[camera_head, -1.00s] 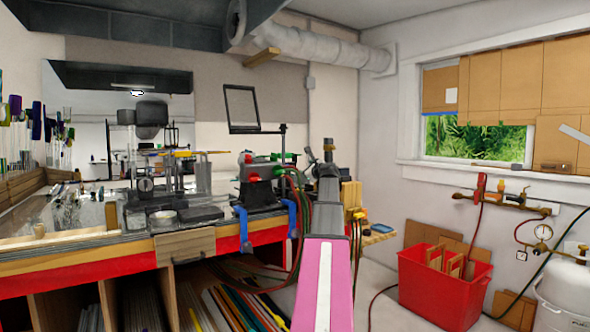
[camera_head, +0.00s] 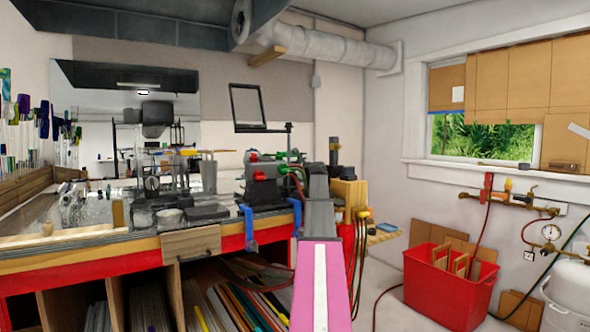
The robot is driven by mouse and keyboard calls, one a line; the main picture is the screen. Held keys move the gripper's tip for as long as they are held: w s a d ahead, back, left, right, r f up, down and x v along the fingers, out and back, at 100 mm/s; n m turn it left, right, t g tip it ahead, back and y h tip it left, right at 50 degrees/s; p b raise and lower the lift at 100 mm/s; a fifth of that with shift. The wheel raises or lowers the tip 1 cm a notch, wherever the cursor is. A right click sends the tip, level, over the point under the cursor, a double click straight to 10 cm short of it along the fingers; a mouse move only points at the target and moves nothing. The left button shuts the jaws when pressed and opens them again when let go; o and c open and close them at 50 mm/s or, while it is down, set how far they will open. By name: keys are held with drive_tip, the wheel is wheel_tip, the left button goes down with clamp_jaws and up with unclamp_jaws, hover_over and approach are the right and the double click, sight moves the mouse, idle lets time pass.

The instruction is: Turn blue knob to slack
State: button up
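I cannot make out a blue knob for certain. A bench torch (camera_head: 264,190) stands at the right end of the workbench, with red and green knobs (camera_head: 281,155) on it. A small blue patch (camera_head: 386,228) shows on a low wooden shelf right of the bench, too small to identify. My pink and grey arm rises in the lower middle and hides part of the bench end. My gripper's fingers do not show.
Blue clamps (camera_head: 250,229) grip the workbench (camera_head: 140,243) edge. Hoses hang beside my arm. A red bin (camera_head: 446,288) stands on the floor at the right, near a white gas cylinder (camera_head: 570,290). Brass wall fittings (camera_head: 515,201) carry a gauge (camera_head: 551,233). Some floor is clear left of the bin.

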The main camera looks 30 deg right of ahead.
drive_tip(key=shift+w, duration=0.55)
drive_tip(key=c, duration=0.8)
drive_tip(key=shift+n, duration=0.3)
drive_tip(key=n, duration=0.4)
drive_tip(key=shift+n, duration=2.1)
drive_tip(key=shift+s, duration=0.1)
